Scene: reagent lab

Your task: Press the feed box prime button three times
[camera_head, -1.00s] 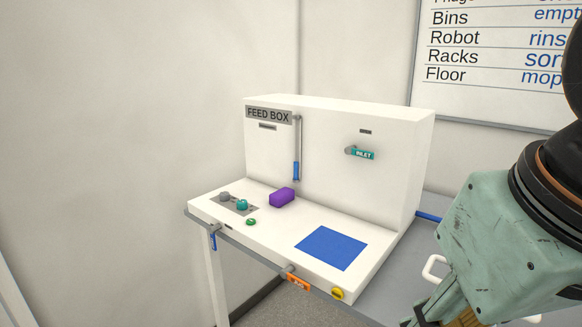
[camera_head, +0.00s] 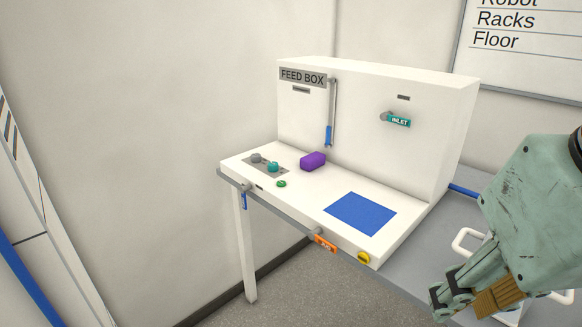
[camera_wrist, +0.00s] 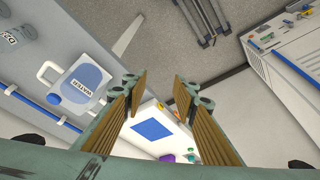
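The white feed box (camera_head: 360,115) stands on a grey bench, with its "FEED BOX" label at upper left. Its deck has a small green round button (camera_head: 281,184), a teal knob (camera_head: 272,167) and a grey knob (camera_head: 256,158). A yellow round knob (camera_head: 363,258) sits on the front edge. I cannot read which control is prime. My gripper (camera_head: 452,301) is at the lower right, apart from the box and well right of the deck controls. In the wrist view my gripper (camera_wrist: 157,82) is open and empty, with the deck's blue square (camera_wrist: 152,131) visible between the fingers.
A purple block (camera_head: 313,161) sits on the deck. An orange lever (camera_head: 325,244) hangs at the front edge, and a teal inlet handle (camera_head: 398,121) sticks out of the back panel. A water jug (camera_wrist: 80,85) stands on the bench. Floor in front is clear.

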